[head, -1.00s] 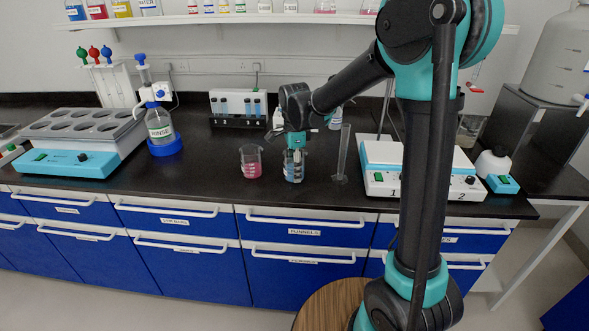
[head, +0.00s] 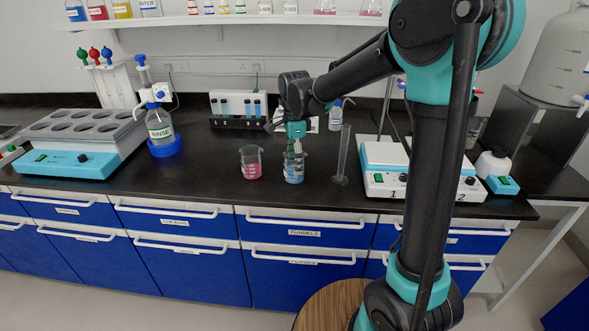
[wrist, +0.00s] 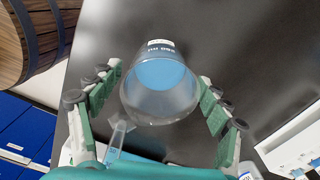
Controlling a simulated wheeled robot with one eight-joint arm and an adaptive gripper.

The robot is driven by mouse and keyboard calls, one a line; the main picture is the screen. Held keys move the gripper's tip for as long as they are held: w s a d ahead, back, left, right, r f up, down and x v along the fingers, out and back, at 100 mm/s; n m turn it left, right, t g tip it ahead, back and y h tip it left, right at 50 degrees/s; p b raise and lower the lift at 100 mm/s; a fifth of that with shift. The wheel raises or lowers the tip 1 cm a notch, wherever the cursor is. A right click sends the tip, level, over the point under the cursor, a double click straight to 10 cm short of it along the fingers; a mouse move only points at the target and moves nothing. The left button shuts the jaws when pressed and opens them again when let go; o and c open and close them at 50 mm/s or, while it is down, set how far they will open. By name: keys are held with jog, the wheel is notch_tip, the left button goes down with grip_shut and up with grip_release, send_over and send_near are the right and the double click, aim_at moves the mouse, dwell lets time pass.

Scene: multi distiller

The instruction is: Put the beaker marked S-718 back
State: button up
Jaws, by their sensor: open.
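A beaker with blue liquid (head: 293,174) stands upright on the black bench. It also shows between my spread fingers in the wrist view (wrist: 160,85), with a white label too small to read. My gripper (head: 295,150) is directly above it, pointing down and open, with a gap on both sides of the glass in the wrist view. A second beaker with pink liquid (head: 251,163) stands just left of the blue one. I cannot read which beaker is marked S-718.
A tall glass cylinder (head: 342,157) stands close on the right. A white two-plate device (head: 383,180) is farther right. A rack of blue vials (head: 237,107) is behind.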

notch_tip(320, 180, up, 8)
jog(key=shift+r, duration=0.2)
jog(key=shift+s, duration=0.15)
